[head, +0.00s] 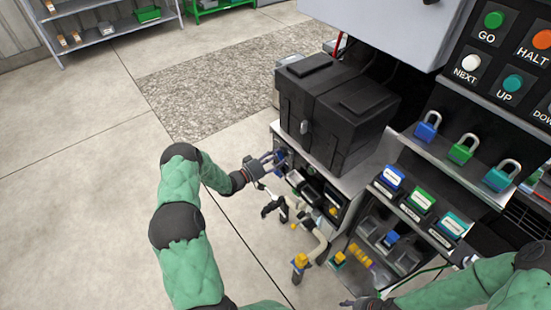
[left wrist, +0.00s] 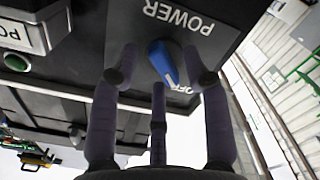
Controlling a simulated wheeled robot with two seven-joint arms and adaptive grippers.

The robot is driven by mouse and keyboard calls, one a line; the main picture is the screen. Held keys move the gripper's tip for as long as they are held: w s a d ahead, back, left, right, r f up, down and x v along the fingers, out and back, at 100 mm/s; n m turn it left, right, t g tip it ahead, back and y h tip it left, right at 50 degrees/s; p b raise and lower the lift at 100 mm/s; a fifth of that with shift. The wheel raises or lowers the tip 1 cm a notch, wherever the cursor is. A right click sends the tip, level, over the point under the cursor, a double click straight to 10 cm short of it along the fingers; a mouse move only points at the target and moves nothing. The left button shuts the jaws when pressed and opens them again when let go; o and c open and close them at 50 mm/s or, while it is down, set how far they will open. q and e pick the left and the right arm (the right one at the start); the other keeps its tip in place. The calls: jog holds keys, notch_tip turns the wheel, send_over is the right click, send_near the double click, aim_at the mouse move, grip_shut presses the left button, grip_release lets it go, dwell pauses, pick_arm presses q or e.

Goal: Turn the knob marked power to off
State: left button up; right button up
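The blue power knob (left wrist: 163,62) sits on a dark panel under the upside-down word POWER in the left wrist view. Its long grip lies slightly slanted, with one end close to the partly covered OFF mark (left wrist: 181,89). My left gripper (left wrist: 159,65) is open, with two fingers on either side of the knob and a third below it. I cannot tell whether any finger touches the knob. In the head view my left gripper (head: 268,160) is at the left end of the panel front. My right gripper (head: 350,302) shows only partly at the bottom edge.
A black case (head: 335,105) stands on the bench above the panel. Pipes with yellow fittings (head: 301,260) stick out below it. Padlocks (head: 463,148) and large push buttons (head: 493,20) are at the right. The floor to the left is clear. A green button (left wrist: 17,62) is near the knob.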

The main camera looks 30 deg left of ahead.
pick_arm(q)
jog(key=v, duration=1.2)
dwell(0.4)
